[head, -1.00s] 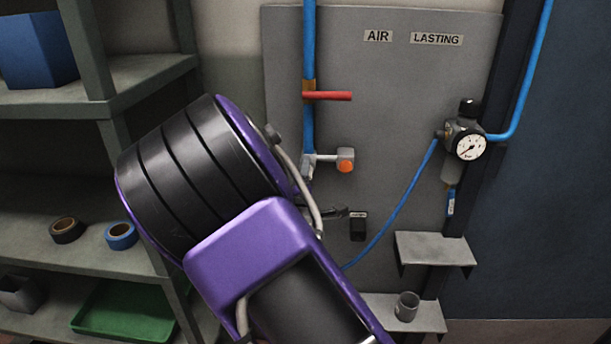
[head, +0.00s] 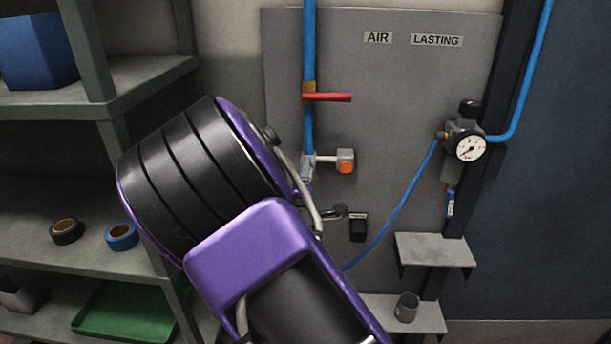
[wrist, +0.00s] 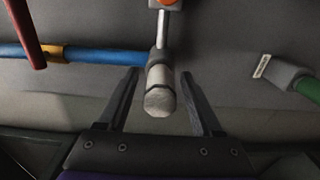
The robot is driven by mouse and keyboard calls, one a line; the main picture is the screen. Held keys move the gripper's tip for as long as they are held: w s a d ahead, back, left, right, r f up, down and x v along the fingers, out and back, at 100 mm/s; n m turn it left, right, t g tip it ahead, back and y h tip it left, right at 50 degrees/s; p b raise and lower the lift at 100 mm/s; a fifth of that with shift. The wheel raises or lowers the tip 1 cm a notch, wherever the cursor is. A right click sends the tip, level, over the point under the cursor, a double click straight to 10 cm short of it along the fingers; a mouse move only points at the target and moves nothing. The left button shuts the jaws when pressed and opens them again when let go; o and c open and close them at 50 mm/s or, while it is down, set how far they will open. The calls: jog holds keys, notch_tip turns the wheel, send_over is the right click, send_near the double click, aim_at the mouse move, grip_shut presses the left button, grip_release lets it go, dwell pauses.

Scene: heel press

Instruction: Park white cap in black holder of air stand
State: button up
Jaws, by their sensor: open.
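The grey-white cap (wrist: 159,102) sits at the end of the fitting on the blue pipe in the wrist view, facing the camera. My gripper (wrist: 160,73) is open there, with one black finger on each side of the cap and a visible gap on both sides. In the head view my purple arm hides most of the gripper, and I cannot clearly make out the cap. The black holder (head: 358,229), with a pale label on top, is on the grey panel (head: 400,90) to the right of my arm.
An orange knob (head: 345,161) juts out beside the pipe fitting, with a red lever (head: 328,97) above it. A blue hose (head: 400,205) and a small shelf (head: 435,248) are right of the holder.

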jog(key=shift+c, duration=0.2)
grip_shut()
dwell(0.3)
dwell(1.3)
jog(key=s+p, duration=0.1)
jog(key=s, duration=0.5)
dwell(0.9)
jog(key=shift+s+a+p, duration=0.1)
jog(key=shift+s+p, duration=0.1)
jog(key=shift+p, duration=0.25)
jog(key=d+f+b, duration=0.5)
jog(key=d+f, duration=0.2)
jog(key=f, duration=0.5)
jog(key=d+f+b, duration=0.5)
jog(key=d+f, duration=0.3)
jog(key=f, duration=0.4)
jog(key=shift+s, duration=0.25)
dwell(1.1)
